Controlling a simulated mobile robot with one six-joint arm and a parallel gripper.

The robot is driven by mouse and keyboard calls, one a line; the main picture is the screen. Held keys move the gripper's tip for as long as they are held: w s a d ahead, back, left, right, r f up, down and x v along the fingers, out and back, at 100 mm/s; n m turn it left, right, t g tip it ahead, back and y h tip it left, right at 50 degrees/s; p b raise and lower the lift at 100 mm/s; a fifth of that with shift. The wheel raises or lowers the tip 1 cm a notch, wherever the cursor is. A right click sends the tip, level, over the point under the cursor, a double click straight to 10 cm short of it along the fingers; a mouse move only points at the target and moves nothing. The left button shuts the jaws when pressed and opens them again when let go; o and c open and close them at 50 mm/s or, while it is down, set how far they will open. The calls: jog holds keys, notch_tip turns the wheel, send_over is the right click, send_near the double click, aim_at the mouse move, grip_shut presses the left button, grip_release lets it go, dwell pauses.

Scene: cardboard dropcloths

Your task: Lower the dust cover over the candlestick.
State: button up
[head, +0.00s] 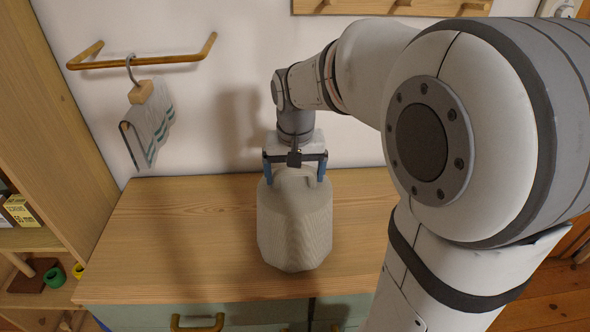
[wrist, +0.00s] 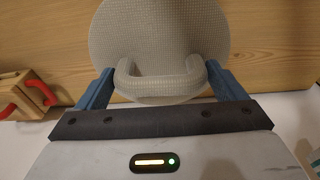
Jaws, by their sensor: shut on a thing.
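The dust cover (head: 294,228) is a beige, faceted, fabric-textured hood with a loop handle on top. In the head view it is upright over the wooden dresser top; I cannot tell whether its lower rim touches the wood. My gripper (head: 295,174) is above it, with its blue fingers at either side of the handle, shut on it. In the wrist view, the cover (wrist: 150,40) and its handle (wrist: 160,88) lie between the blue fingers (wrist: 165,85). No candlestick is visible; anything under the cover is hidden.
A wooden rail (head: 150,61) on the wall holds a hanger with a striped cloth (head: 150,130). Shelves (head: 40,240) with small items stand at left. The dresser top (head: 170,235) is clear left of the cover. The wrist view shows a wooden block with red handles (wrist: 22,95).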

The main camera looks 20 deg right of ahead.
jog(key=shift+f, duration=0.55)
jog(key=o, duration=1.1)
jog(key=shift+o, duration=0.2)
jog(key=shift+r, duration=0.1)
jog(key=r, duration=0.5)
jog(key=s+r, duration=0.1)
jog(key=r, duration=0.1)
jog(key=shift+a+r+b, duration=0.1)
jog(key=shift+r+b, duration=0.2)
jog(key=shift+b, duration=0.05)
